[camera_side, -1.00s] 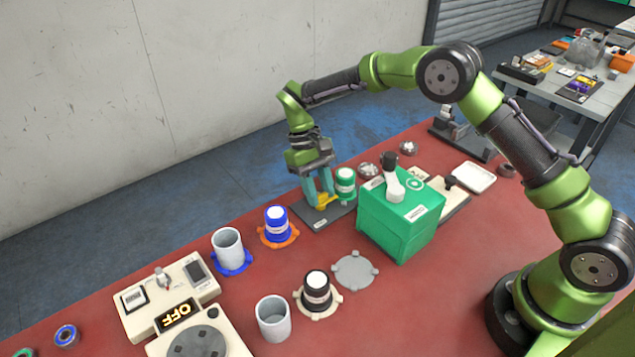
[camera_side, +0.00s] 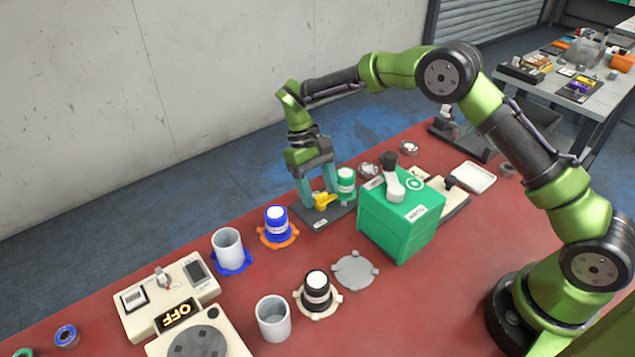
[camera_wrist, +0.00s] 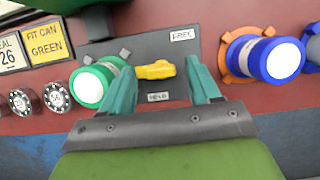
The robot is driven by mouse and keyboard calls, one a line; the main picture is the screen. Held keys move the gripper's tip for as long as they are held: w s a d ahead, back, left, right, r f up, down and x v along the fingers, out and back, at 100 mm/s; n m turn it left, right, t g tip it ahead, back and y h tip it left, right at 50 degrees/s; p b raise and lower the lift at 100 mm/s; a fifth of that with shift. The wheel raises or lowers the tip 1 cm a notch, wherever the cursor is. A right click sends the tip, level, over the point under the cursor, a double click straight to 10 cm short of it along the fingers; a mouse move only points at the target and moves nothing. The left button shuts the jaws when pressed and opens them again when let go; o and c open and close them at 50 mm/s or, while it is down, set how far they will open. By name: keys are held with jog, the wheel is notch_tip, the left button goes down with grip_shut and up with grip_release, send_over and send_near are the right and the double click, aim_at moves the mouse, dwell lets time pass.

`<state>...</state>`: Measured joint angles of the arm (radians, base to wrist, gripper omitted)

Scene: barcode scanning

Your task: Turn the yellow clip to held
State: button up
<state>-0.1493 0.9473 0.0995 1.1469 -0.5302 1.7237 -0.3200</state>
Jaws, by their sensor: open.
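The yellow clip (camera_wrist: 155,70) lies on a dark plate (camera_wrist: 127,47), beside a green can with a white lid (camera_wrist: 90,86). In the wrist view the plate carries a "FREE" label (camera_wrist: 182,35) at its far edge and a second label, apparently "HELD" (camera_wrist: 158,97), at its near edge. The clip lies crosswise between the two labels. My gripper (camera_wrist: 163,85) is open, with one teal finger on each side of the clip. In the side view my gripper (camera_side: 321,201) points down over the yellow clip (camera_side: 324,200), close to the plate.
A green box with a white lever (camera_side: 400,225) stands to the right of the plate. A blue can on an orange ring (camera_side: 276,223) stands to the left. A grey cup (camera_side: 228,246), a black can (camera_side: 317,290) and an empty grey ring (camera_side: 355,270) are nearer the camera.

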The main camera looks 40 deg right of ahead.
jog(key=v, duration=1.1)
jog(key=shift+w+r, duration=0.2)
jog(key=shift+r, duration=0.15)
jog(key=s+d+r+m+t, duration=0.1)
jog(key=s+d+r+t, duration=0.1)
jog(key=s, duration=0.7)
jog(key=s+d+r+m+t+y, duration=0.1)
jog(key=s+d+r+t, duration=0.2)
jog(key=s, duration=0.6)
jog(key=s+d+r+m+t+y, duration=0.1)
jog(key=s+d+r+m+t, duration=0.1)
jog(key=s+r+t, duration=0.3)
jog(key=s+t, duration=0.1)
jog(key=s, duration=0.3)
jog(key=shift+d+r+t, duration=0.25)
jog(key=shift+d+t, duration=0.05)
jog(key=shift+d, duration=0.05)
jog(key=shift+s, duration=0.1)
